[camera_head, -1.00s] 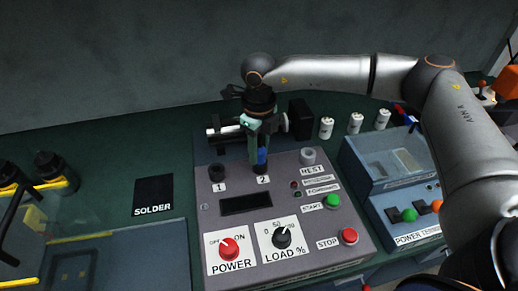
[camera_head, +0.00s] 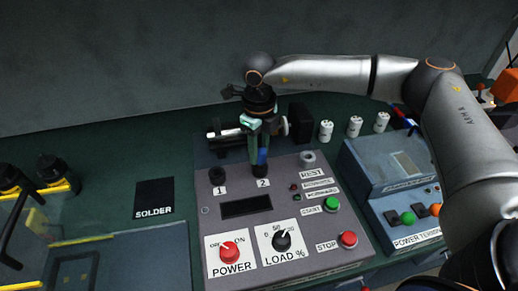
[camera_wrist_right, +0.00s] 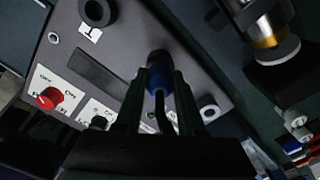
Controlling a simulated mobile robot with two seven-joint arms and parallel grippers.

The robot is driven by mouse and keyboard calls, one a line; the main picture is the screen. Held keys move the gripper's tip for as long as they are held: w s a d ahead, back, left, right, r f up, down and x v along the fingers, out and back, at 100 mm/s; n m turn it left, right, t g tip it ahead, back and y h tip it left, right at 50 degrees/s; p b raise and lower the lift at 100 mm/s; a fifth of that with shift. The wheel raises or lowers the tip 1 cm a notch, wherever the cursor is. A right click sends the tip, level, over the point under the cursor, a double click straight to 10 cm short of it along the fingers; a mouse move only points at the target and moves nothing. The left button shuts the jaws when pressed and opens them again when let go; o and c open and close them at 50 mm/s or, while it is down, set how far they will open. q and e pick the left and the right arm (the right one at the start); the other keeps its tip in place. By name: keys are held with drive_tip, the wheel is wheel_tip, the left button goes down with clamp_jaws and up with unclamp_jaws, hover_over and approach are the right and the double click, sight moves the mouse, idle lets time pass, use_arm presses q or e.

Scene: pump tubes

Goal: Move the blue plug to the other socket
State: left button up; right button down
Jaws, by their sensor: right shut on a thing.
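The blue plug (camera_head: 262,157) stands upright at socket 2 (camera_head: 263,170) on the grey control panel. My right gripper (camera_head: 259,152) comes down from above and is shut on the plug. In the right wrist view the blue plug (camera_wrist_right: 159,78) sits between the two fingers, its tip at the dark ring of socket 2 (camera_wrist_right: 158,57). I cannot tell how deep it sits. Socket 1 (camera_head: 217,173) is an empty dark ring to the left; it also shows in the right wrist view (camera_wrist_right: 97,12). My left gripper is not in view.
The grey panel (camera_head: 290,205) carries a red power knob (camera_head: 229,249), a load knob (camera_head: 282,239), and green and red buttons. A motor-like cylinder (camera_head: 226,134) lies behind it. A power terminal box (camera_head: 385,165) stands at right. The left bench holds a SOLDER pad (camera_head: 154,198).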

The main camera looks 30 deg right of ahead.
sight(259, 146)
drive_tip(key=shift+r+p, duration=1.3)
drive_tip(key=shift+r, duration=0.75)
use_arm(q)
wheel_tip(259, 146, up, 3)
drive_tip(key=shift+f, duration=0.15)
